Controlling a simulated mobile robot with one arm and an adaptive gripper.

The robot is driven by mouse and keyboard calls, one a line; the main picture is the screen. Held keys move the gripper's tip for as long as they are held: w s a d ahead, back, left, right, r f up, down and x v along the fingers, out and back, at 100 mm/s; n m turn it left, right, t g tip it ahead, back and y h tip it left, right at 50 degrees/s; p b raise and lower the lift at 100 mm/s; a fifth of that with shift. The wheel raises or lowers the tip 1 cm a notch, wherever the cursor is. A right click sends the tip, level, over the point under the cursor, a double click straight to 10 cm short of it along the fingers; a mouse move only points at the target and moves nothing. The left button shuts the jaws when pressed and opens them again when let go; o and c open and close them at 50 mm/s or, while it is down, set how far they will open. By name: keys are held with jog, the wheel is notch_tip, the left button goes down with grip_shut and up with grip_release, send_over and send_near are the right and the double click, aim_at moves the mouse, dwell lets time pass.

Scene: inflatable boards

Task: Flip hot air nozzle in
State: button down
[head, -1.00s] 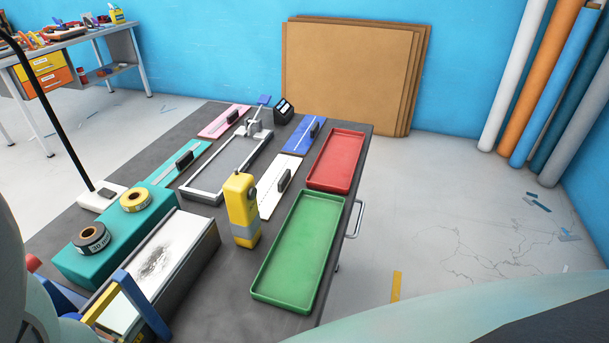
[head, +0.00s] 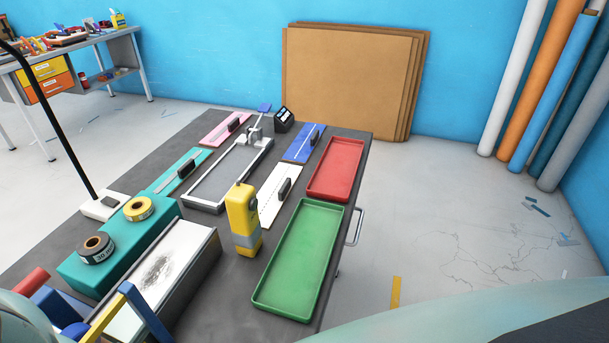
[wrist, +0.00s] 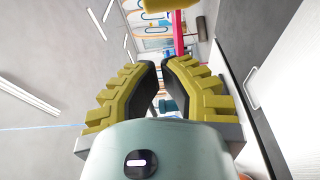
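At the lower left of the head view is a machine with a blue body (head: 62,310), a red cylinder (head: 30,282) and a blue-and-yellow bracket (head: 147,312). It is cut off by the frame and partly hidden by my arm. I cannot pick out a hot air nozzle on it with certainty. In the wrist view my gripper (wrist: 159,63) shows two yellow fingers with dark pads, a narrow gap between their tips and nothing held. Beyond the tips are a yellow piece (wrist: 157,5) and a red bar (wrist: 178,32).
On the dark table stand a grey box with a smudged white top (head: 158,268), a teal block (head: 118,244) with two tape rolls, an upright yellow device (head: 243,215), and green (head: 297,260) and red (head: 336,165) trays. A lamp (head: 50,130) rises at left.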

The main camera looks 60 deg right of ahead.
jog(key=shift+w+d+p, duration=0.2)
jog(key=shift+w+p, duration=0.15)
jog(key=shift+w, duration=0.85)
jog(key=shift+w+d+p, duration=0.2)
jog(key=shift+w+p, duration=0.1)
jog(key=shift+w, duration=0.85)
jog(key=shift+w+a+m+t+h+b, duration=0.3)
jog(key=shift+w+m+h+b, duration=0.1)
jog(key=shift+w+h+b, duration=0.15)
jog(key=shift+w+f+h, duration=0.1)
jog(key=shift+h, duration=0.15)
jog(key=w+m+t+h+b, duration=0.1)
jog(key=w+m+h+b, duration=0.5)
jog(key=w+h+b, duration=0.1)
jog(key=shift+w+a+t+h, duration=0.35)
jog(key=shift+w+h, duration=0.2)
jog(key=shift+h, duration=0.45)
